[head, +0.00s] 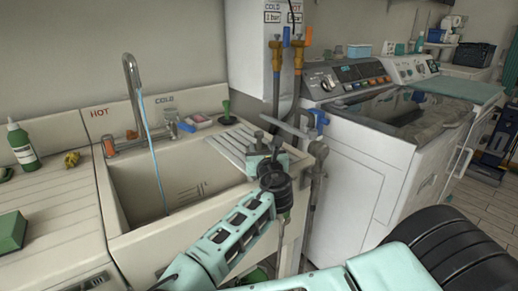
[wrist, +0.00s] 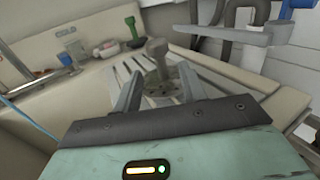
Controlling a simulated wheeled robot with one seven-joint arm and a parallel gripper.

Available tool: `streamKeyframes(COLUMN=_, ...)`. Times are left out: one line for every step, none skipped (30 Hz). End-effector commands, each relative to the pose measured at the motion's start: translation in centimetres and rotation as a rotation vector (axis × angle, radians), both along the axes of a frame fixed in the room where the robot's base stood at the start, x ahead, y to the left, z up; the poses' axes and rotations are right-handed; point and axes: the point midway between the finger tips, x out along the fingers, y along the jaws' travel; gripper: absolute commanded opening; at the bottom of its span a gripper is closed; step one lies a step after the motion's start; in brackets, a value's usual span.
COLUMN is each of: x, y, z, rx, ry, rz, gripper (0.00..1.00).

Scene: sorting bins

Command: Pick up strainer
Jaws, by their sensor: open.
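The strainer (wrist: 157,56) is a grey-brown piece with an upright knobbed stem on a round perforated base. It stands on the ribbed drainboard (wrist: 206,90) of the sink in the wrist view. My gripper (wrist: 160,73) is open, with one finger to the left and one to the right of the strainer in that view. The strainer's base is partly hidden behind the gripper body. In the head view my gripper (head: 268,146) is over the right end of the sink (head: 145,238), and I cannot clearly separate the strainer from the fingers there.
A green-handled stopper (head: 226,110) and a sponge (head: 199,121) are on the back ledge. The faucet (head: 131,75) runs water into the basin. Pipes and a blue valve (head: 320,117) stand close on the right, beside a white washing machine (head: 365,165). A green bottle (head: 23,147) stands far left.

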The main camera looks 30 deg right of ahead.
Motion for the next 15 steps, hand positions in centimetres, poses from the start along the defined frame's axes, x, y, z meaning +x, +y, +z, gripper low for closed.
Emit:
streamKeyframes(x=0.2, y=-0.1, z=0.0, rx=0.0, ry=0.0, rz=0.0, gripper=0.42)
streamKeyframes(x=0.4, y=-0.2, z=0.0, rx=0.0, ry=0.0, rz=-0.001, gripper=0.42)
streamKeyframes(x=0.8, y=-0.4, z=0.0, rx=0.001, ry=0.0, rz=-0.002, gripper=0.42)
streamKeyframes(x=1.2, y=-0.6, z=0.0, rx=0.001, ry=0.0, rz=-0.002, gripper=0.42)
streamKeyframes(x=1.6, y=-0.8, z=0.0, rx=0.001, ry=0.0, rz=-0.002, gripper=0.42)
streamKeyframes(x=2.2, y=-1.1, z=0.0, rx=0.002, ry=-0.001, rz=-0.002, gripper=0.42)
streamKeyframes(x=2.6, y=-1.4, z=0.1, rx=0.002, ry=-0.001, rz=-0.002, gripper=0.42)
streamKeyframes(x=3.1, y=-1.6, z=0.1, rx=0.001, ry=0.0, rz=-0.002, gripper=0.42)
streamKeyframes(x=3.6, y=-1.8, z=0.1, rx=0.001, ry=0.0, rz=-0.002, gripper=0.42)
streamKeyframes(x=4.0, y=-1.9, z=0.0, rx=0.001, ry=0.0, rz=-0.001, gripper=0.42)
streamKeyframes(x=4.4, y=-2.1, z=0.0, rx=0.001, ry=0.0, rz=-0.001, gripper=0.42)
streamKeyframes(x=4.7, y=-2.3, z=0.0, rx=0.001, ry=0.0, rz=-0.001, gripper=0.42)
streamKeyframes(x=4.9, y=-2.3, z=0.0, rx=0.001, ry=0.0, rz=0.0, gripper=0.42)
streamKeyframes(x=5.1, y=-2.4, z=0.0, rx=0.001, ry=0.0, rz=0.0, gripper=0.42)
streamKeyframes(x=5.2, y=-2.5, z=0.0, rx=0.001, ry=0.0, rz=-0.001, gripper=0.42)
